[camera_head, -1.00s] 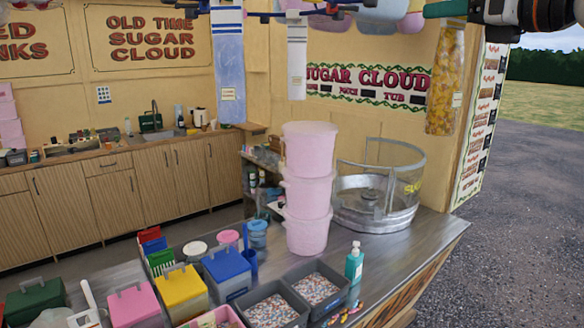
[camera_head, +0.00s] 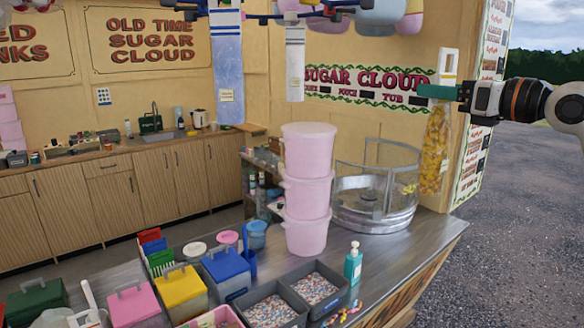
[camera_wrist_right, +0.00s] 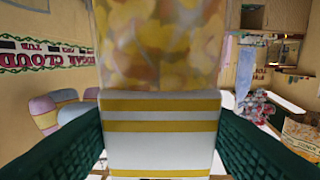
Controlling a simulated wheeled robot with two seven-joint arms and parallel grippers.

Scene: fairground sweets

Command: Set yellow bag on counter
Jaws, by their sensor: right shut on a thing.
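The yellow bag (camera_head: 434,155) is a clear pouch of yellow sweets with a white, yellow-striped top. It hangs upright in the air above the counter's right end (camera_head: 425,236), near the metal sugar-cloud machine. My right gripper (camera_head: 430,91) comes in from the right, its green fingers shut on the bag's top. In the right wrist view, the yellow bag (camera_wrist_right: 160,45) fills the middle, with its striped top between the dark green fingers. My left gripper is not in view.
The metal machine (camera_head: 375,215) with clear guards stands on the counter, left of and below the bag. Stacked pink tubs (camera_head: 305,185), a teal pump bottle (camera_head: 353,264) and grey sprinkle trays (camera_head: 270,302) are further left. Blue and white striped bags (camera_head: 229,70) hang above.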

